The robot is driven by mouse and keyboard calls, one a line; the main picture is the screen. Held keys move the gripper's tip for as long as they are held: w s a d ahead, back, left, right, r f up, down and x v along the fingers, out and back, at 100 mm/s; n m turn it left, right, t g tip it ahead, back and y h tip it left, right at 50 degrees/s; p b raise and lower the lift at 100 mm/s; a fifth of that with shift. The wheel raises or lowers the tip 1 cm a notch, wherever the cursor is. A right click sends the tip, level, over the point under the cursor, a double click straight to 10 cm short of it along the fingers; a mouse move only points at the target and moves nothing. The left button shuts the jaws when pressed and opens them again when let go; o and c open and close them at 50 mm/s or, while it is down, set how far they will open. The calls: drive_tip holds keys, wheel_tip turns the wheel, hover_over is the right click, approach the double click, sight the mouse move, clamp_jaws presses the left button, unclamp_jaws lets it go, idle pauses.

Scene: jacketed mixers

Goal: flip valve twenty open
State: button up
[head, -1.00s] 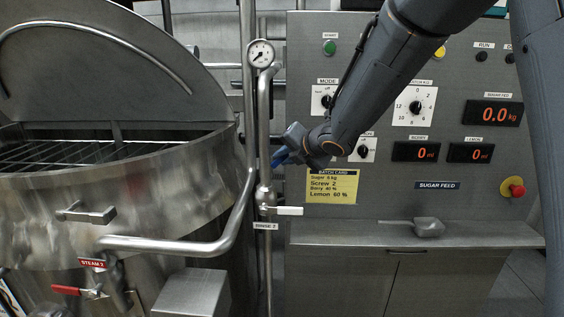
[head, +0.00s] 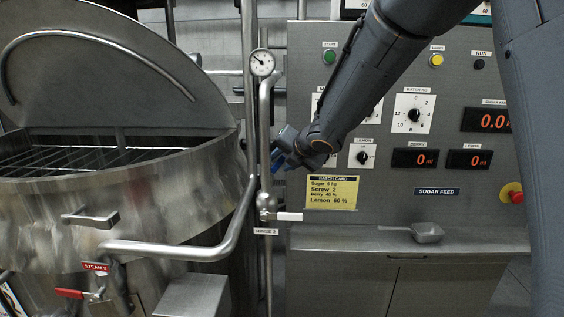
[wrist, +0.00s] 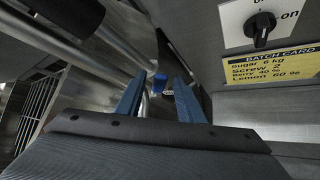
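No label reading twenty is legible. A valve with a white lever (head: 288,216) sits on the thin upright pipe, above a tag reading RINSE 2 (head: 265,231); its lever points right, level. A valve with a red lever (head: 69,293) is at the lower left, under a STEAM tag (head: 95,267). My gripper (head: 277,160) is just right of the upright pipe, above the white lever and apart from it. In the wrist view its two blue fingers (wrist: 160,78) are spread with a gap. A small blue thing (wrist: 160,83) shows beyond, between the tips; I cannot tell what it is.
The steel mixer (head: 120,200) stands left with its lid raised. A bent pipe (head: 200,250) and gauge (head: 262,63) are near my gripper. The control panel (head: 400,170) with a yellow batch card (head: 331,193) is right; a scoop (head: 427,232) lies on its ledge.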

drive_tip(key=v, duration=0.7)
drive_tip(key=shift+s+d+r+p, duration=0.2)
drive_tip(key=shift+s+r+p, duration=0.05)
drive_tip(key=shift+p, duration=0.05)
